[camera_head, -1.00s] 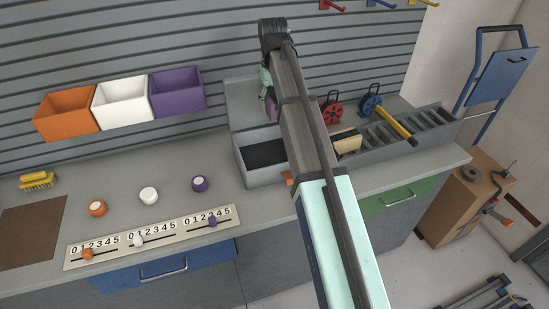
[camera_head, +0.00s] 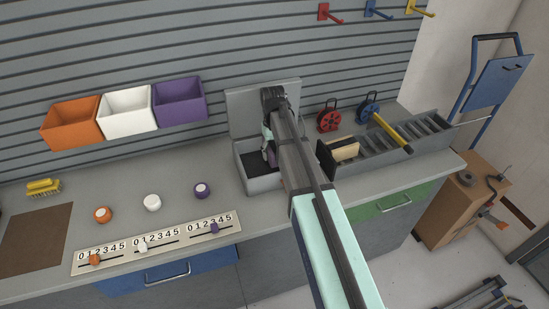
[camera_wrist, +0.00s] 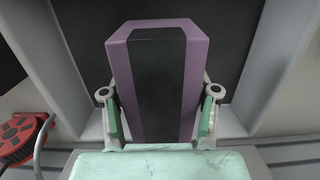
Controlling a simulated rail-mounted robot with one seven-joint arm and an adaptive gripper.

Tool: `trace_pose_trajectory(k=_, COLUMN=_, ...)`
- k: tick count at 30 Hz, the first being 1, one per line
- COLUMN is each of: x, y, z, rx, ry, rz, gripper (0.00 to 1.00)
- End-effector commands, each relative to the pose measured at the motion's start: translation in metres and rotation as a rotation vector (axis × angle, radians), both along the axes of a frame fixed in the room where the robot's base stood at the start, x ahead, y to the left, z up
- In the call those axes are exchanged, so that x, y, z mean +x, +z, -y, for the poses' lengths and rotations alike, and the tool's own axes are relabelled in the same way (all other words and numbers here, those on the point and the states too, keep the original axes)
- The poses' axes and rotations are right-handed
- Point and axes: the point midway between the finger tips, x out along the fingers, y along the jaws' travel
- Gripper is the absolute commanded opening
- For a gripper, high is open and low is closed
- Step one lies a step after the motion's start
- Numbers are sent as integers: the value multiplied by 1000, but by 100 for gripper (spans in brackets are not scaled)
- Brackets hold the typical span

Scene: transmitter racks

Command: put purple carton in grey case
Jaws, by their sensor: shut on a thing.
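The purple carton (camera_wrist: 192,70) has a broad black panel on its face and stands between the two fingers of my gripper (camera_wrist: 160,118) in the wrist view. The fingers are shut on its sides. The open grey case (camera_head: 264,184) has a dark lining and a raised lid (camera_head: 238,103) at the back. In the head view my gripper (camera_head: 267,148) is over the case's opening, with a little of the carton (camera_head: 272,157) showing. My arm hides the right part of the case. I cannot tell whether the carton touches the case floor.
A grey slotted rack (camera_head: 375,158) with a yellow-handled tool (camera_head: 390,132) stands right of the case. Red (camera_head: 329,118) and blue (camera_head: 368,106) reels sit behind it. Orange, white and purple bins (camera_head: 180,101) hang at left. The counter left of the case holds small round knobs (camera_head: 202,190).

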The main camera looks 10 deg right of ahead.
Motion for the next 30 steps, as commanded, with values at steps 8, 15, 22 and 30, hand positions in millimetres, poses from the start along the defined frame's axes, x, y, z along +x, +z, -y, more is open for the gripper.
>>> trace_pose_trajectory(k=8, x=-1, y=-28, z=0, rx=0, ry=0, rz=-2, gripper=11)
trace_pose_trajectory(k=15, x=0, y=-35, z=0, rx=0, ry=0, rz=1, gripper=11)
trace_pose_trajectory(k=22, x=0, y=-39, z=0, rx=0, ry=0, rz=0, gripper=11)
trace_pose_trajectory(k=30, x=0, y=-39, z=0, rx=0, ry=0, rz=0, gripper=85)
